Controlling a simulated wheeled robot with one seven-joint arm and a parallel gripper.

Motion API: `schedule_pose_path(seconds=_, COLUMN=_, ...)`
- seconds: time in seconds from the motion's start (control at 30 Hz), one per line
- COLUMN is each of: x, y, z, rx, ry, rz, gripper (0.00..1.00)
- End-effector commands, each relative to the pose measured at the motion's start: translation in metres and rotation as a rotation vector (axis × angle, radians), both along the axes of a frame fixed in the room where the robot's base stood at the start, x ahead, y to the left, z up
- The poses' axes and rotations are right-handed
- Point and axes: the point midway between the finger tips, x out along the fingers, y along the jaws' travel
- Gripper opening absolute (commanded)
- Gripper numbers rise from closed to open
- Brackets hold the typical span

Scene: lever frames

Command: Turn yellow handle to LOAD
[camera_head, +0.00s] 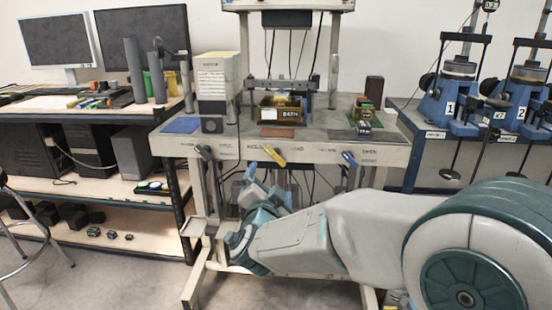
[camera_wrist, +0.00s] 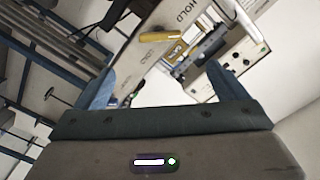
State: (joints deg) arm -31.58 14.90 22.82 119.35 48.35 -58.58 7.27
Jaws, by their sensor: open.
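The yellow handle (camera_head: 275,155) is on the front rail of the grey bench, between a black handle and a blue handle. It slants down to the right in the head view. In the wrist view the yellow handle (camera_wrist: 160,37) lies beyond the fingertips, beside lettering; HOLD is readable, the other words less clearly. My gripper (camera_head: 264,181) is below and close to the yellow handle in the head view. In the wrist view my gripper (camera_wrist: 160,75) has its blue fingers wide apart with nothing between them. No contact with the handle shows.
A black handle (camera_head: 203,152) is left of the yellow one and a blue handle (camera_head: 349,159) is right of it. The bench top (camera_head: 325,115) carries a press and boxes. A shelf rack (camera_head: 172,150) stands left; blue machines (camera_head: 448,100) stand right.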

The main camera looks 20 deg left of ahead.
Motion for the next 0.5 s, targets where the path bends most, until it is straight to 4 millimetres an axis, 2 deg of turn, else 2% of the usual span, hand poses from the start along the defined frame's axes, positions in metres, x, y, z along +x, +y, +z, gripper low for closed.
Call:
schedule_pose_path(seconds=0.17, x=0.015, y=0.004, z=0.0, rx=0.008, ry=-0.004, rz=-0.01, gripper=0.93)
schedule_pose_path(seconds=0.5, x=0.083, y=0.02, z=-0.001, rx=0.007, ry=-0.005, rz=-0.009, gripper=0.93)
